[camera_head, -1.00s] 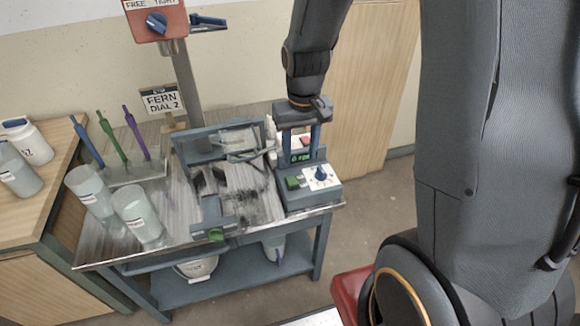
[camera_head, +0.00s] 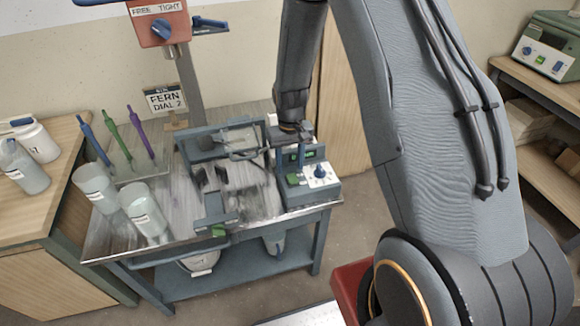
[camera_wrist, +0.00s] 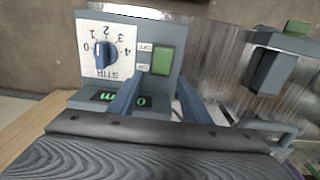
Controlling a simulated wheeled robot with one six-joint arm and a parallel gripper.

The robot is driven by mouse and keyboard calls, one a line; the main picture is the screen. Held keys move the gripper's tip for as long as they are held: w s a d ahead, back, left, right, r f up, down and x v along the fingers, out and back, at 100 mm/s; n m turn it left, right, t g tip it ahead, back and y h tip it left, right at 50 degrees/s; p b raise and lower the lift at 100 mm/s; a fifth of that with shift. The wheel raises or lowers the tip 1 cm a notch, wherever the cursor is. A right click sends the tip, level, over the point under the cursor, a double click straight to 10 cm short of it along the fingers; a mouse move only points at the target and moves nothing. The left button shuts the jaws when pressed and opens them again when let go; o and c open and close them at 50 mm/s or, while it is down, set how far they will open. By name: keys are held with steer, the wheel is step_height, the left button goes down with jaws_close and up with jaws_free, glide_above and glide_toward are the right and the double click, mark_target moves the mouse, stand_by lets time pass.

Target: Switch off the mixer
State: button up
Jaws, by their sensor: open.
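The mixer's control box (camera_head: 312,190) stands at the right end of the metal-topped bench. It carries a green switch (camera_head: 294,180), a blue dial (camera_head: 320,171) on a white plate and a small green-lit display. In the wrist view the box appears upside down: the dial (camera_wrist: 105,55) has marks 0 to 4, and the green switch (camera_wrist: 163,62) lies beside OFF and ON labels. The display (camera_wrist: 107,97) is partly hidden by a finger. My gripper (camera_wrist: 160,97) is open and empty, its fingers over the display side of the box. It also shows in the head view (camera_head: 296,152).
The mixer frame and clamp (camera_head: 215,180) stand left of the box. Clear cups (camera_head: 143,208) and a tray with coloured tools (camera_head: 130,165) are farther left. A red dial box (camera_head: 160,25) marked FREE and TIGHT is on a post behind. A shelf (camera_head: 530,110) stands at right.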

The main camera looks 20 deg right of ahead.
mark_target(292, 179)
steer(key=shift+f, duration=1.15)
steer(key=c, duration=1)
steer(key=shift+s+r+t+p, duration=0.1)
steer(key=shift+s+t+p, duration=0.25)
steer(key=shift+t, duration=0.25)
steer(key=shift+c, duration=0.2)
steer(key=shift+s+r+t+b, duration=0.1)
steer(key=shift+s+t+b, duration=0.1)
steer(key=shift+t, duration=0.55)
steer(key=shift+s+r+t+b, duration=0.1)
steer(key=shift+s+t, duration=0.05)
steer(key=shift+t, duration=0.6)
